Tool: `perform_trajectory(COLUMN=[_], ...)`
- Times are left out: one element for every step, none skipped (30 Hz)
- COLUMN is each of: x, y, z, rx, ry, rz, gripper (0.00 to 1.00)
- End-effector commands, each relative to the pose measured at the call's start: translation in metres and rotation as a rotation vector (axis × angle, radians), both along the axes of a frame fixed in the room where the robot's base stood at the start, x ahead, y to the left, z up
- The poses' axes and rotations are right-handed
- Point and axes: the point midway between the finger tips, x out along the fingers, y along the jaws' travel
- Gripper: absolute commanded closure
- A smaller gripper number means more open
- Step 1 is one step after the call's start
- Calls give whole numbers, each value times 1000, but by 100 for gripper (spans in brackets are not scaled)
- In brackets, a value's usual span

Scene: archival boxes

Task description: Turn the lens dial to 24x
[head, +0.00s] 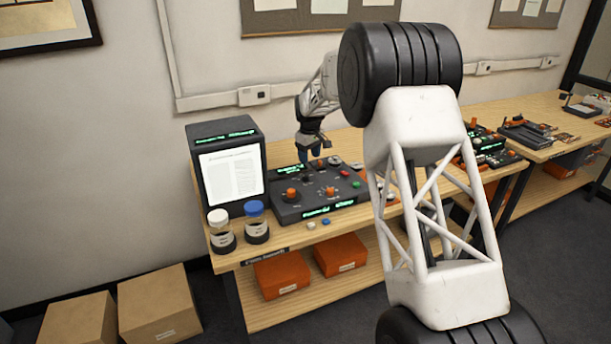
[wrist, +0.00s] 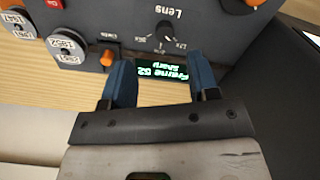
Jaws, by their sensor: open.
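The lens dial (wrist: 166,30) is a small dark knob on the grey control panel. It shows upside down at the top of the wrist view, with the word "Lens" and small magnification marks around it. The marks are too blurred to tell where it points. My gripper (wrist: 163,85) is open, its two blue fingers apart with nothing between them. The fingers straddle a lit green display (wrist: 162,67) reading "Frame 52 Sharp" in the picture; the dial lies beyond the fingertips. In the head view my gripper (head: 316,154) hangs over the back of the control panel (head: 345,207).
In the head view, a screen unit (head: 190,150) and two capped jars (head: 257,233) stand left of the panel. My arm hides part of the bench.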

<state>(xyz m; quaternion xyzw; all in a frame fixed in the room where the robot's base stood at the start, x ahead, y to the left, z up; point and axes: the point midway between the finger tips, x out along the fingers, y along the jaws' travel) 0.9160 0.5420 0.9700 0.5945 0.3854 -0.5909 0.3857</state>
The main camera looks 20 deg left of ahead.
Motion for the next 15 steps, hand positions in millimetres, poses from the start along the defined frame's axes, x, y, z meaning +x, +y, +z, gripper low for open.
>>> perform_trajectory(x=[1,2,3,3,4,4,4,4,4,4,4,4,4,4,4], y=[7,9,12,14,15,16,17,17,17,17,17,17,17,17,17], z=[-6,-8,-10,-12,-12,-14,-14,-14,-15,-15,-15,-15,-15,-15,-15], rx=[-1,-1,-1,-1,-2,-2,-2,-2,-3,-3,-3,-3,-3,-3,-3], ry=[2,3,3,3,3,3,4,4,4,4,4,4,4,4,4], rz=[9,13,17,19,21,23,24,25,25,25,25,25,25,25,25], gripper=[45,45,45,45,45,45,45,45,45,45,45,45,45,45,45])
